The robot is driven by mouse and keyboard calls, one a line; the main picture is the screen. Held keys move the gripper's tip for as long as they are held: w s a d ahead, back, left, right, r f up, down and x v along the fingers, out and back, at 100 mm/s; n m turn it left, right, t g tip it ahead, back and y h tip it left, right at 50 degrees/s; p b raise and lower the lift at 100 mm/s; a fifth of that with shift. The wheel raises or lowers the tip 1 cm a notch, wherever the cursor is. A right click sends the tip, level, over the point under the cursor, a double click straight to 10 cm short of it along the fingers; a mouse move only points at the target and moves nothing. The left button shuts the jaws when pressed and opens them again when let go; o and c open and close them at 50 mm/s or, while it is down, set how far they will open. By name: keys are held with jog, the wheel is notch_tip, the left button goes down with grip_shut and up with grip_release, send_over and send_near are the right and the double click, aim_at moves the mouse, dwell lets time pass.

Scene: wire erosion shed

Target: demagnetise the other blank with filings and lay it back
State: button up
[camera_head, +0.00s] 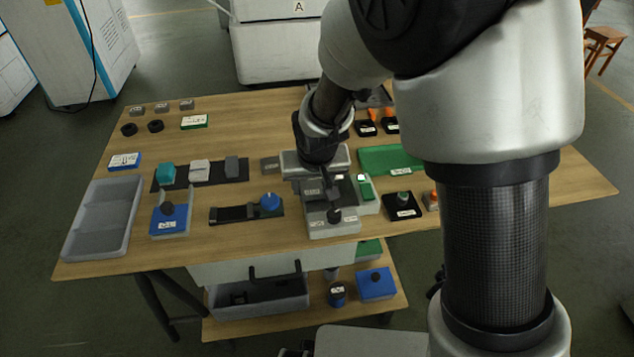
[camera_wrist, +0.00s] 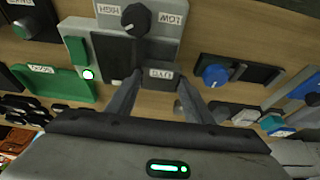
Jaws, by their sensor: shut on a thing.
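My gripper (camera_wrist: 158,80) is shut on a small grey block (camera_wrist: 160,73) with a white label, its print upside down in the wrist view. In the head view my gripper (camera_head: 322,180) is over the grey unit (camera_head: 333,228), which has a black dial marked HIGH and LOW. The held block is at the unit's upper face; I cannot tell whether it touches. Teal (camera_head: 167,172), pale grey (camera_head: 199,170) and dark grey (camera_head: 232,166) blocks stand on a black strip. No filings are discernible.
A grey compartment tray (camera_head: 72,246) lies at the left. A blue box with a black knob (camera_head: 170,222) and a black slide with a blue knob (camera_head: 237,214) stand left of the unit. A green mat (camera_head: 385,158) lies to the right. Bare wood shows at the front left.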

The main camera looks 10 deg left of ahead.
aim_at(309, 189)
jog(key=shift+s+a, duration=0.1)
jog(key=shift+a, duration=0.3)
jog(key=shift+r, duration=0.1)
jog(key=shift+r+p, duration=2.65)
jog(key=shift+r, duration=1.1)
